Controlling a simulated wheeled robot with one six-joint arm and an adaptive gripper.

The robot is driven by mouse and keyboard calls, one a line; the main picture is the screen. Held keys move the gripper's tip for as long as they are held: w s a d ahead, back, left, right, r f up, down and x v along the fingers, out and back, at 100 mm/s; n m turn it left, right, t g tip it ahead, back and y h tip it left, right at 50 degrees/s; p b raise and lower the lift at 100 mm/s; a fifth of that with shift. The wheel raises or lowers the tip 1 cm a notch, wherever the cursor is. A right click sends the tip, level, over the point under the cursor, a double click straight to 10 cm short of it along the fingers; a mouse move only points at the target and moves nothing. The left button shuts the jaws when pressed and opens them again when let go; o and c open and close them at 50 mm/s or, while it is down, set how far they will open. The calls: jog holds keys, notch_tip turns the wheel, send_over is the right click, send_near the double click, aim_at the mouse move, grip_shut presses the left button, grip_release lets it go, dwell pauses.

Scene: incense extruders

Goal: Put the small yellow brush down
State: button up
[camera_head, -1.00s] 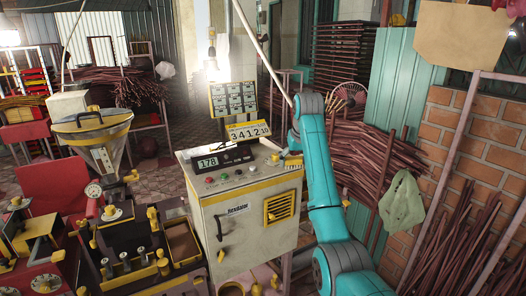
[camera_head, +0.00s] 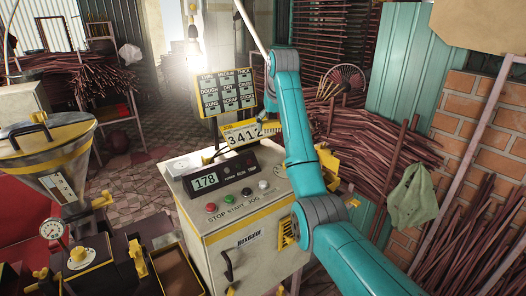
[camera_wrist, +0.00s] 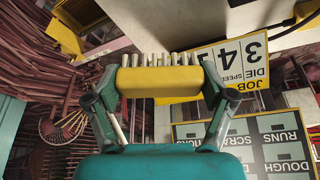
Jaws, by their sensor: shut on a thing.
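The small yellow brush (camera_wrist: 160,82) is held crosswise between the two fingers of my gripper (camera_wrist: 160,88) in the wrist view. Its pale bristles point toward the top of that picture. In the head view my gripper (camera_head: 268,118) is above the back right of the cabinet top, beside the number card, with the brush (camera_head: 271,127) showing as a small yellow piece. The brush appears to be clear of the cabinet top, though the gap is hard to judge.
The cabinet (camera_head: 245,215) has a display and buttons on its sloped panel. The number card (camera_head: 243,134) and label board (camera_head: 228,92) stand behind. A hopper machine (camera_head: 55,165) is at left. Bundled sticks (camera_head: 370,140) and a green bag (camera_head: 409,190) are at right.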

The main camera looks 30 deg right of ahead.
aim_at(271, 155)
notch_tip(271, 155, down, 10)
jog(key=shift+w+r, duration=0.1)
jog(key=shift+w, duration=0.05)
dwell(0.4)
jog(key=shift+f, duration=0.2)
jog(key=o, duration=1.4)
jog(key=shift+r, duration=0.15)
